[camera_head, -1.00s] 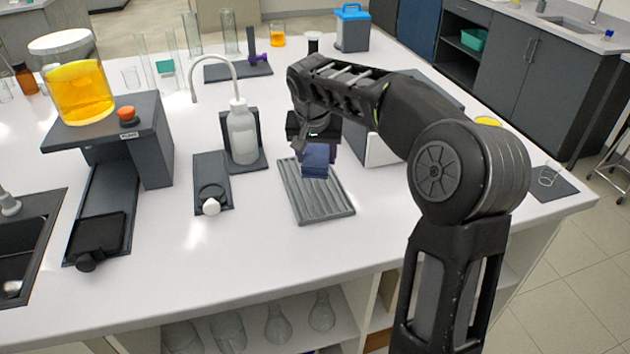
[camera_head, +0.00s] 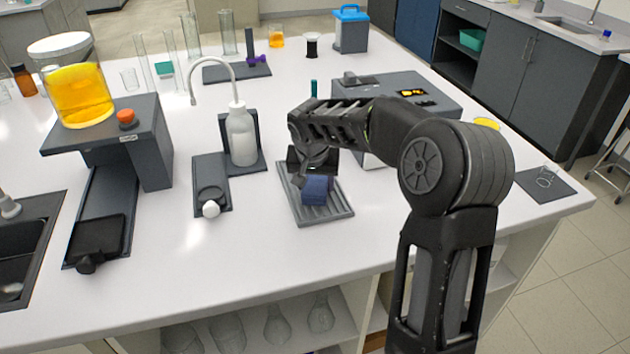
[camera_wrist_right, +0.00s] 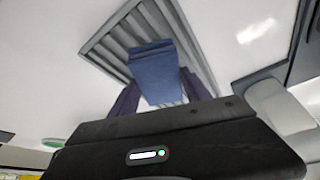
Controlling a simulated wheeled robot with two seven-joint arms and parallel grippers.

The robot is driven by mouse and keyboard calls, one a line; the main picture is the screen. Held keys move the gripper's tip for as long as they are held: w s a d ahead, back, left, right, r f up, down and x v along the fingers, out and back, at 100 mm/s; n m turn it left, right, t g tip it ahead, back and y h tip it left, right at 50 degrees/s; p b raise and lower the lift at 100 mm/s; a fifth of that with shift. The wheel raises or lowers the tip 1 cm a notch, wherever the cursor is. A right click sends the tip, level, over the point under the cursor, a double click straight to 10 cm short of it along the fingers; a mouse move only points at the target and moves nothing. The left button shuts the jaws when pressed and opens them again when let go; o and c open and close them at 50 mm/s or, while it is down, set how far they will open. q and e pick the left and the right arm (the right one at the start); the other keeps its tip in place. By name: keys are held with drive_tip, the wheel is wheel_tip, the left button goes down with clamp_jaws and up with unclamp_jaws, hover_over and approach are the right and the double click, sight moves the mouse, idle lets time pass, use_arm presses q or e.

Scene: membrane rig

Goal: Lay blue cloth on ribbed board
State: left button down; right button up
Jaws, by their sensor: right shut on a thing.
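The ribbed board (camera_head: 328,217) is a grey grooved tray lying on the white bench, in the middle of the head view. It also shows in the right wrist view (camera_wrist_right: 105,53). The blue cloth (camera_head: 316,190) hangs from my right gripper (camera_head: 313,170) over the board. In the right wrist view the cloth (camera_wrist_right: 157,72) covers the board's middle ribs. My right gripper is shut on the cloth. Its fingertips are partly hidden by the wrist, and I cannot tell if the cloth's lower end touches the ribs. My left gripper is out of view.
Left of the board are a white bottle with a curved spout (camera_head: 241,135) and a dark stand with a white knob (camera_head: 211,185). A grey box (camera_head: 395,95) stands behind my right arm. The bench in front of the board is clear.

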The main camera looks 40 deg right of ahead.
drive_tip(key=shift+f, duration=0.15)
drive_tip(key=o, duration=1.2)
drive_tip(key=shift+r, duration=0.35)
drive_tip(key=b+v, duration=0.1)
drive_tip(key=v, duration=1.1)
drive_tip(key=shift+f, duration=0.15)
